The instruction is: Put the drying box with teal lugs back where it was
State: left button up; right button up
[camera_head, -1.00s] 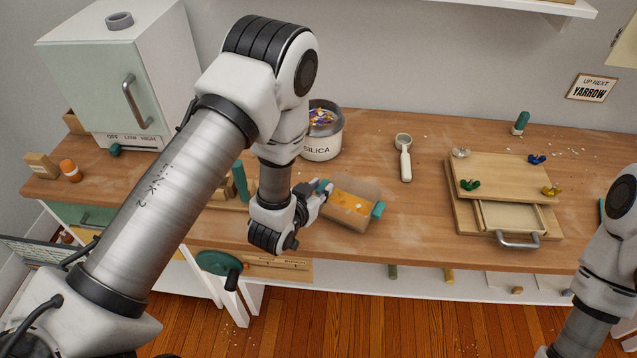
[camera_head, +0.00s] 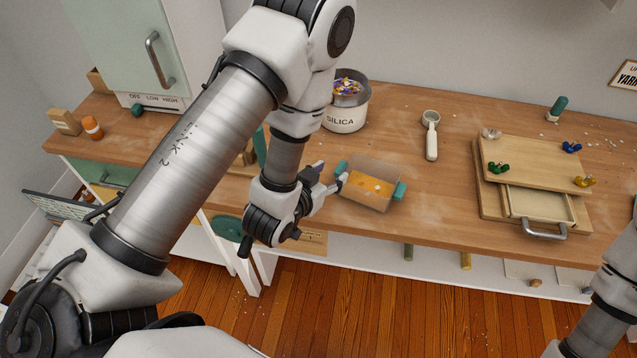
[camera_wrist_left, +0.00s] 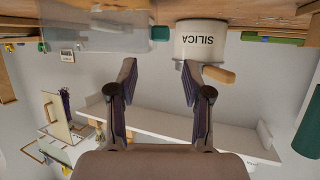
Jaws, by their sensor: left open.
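My right gripper is out of view.
A silica tub (camera_head: 345,115) stands behind the box, and a white scoop (camera_head: 430,138) lies to the right. A wooden board (camera_head: 535,160) with coloured wing knobs and a handled drawer is further right. A mint oven (camera_head: 130,50) stands at the back left.

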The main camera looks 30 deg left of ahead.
pick_arm(q)
jog(key=r+p+v, duration=0.1)
jog(key=p+v, duration=0.4)
jog(key=p, duration=0.1)
jog(key=s+a+f+g, duration=0.1)
jog(key=s+f+g, duration=0.5)
jog(key=s+f, duration=0.2)
jog(key=s+a+f+n+g+y, duration=0.1)
jog(key=s+a+f+g, duration=0.1)
jog(key=s+f+g, duration=0.5)
jog(key=s, duration=0.4)
jog(key=shift+s+a+f+n, duration=0.25)
jog(key=shift+s+f+n, duration=0.05)
jog(key=shift+s+f, duration=0.1)
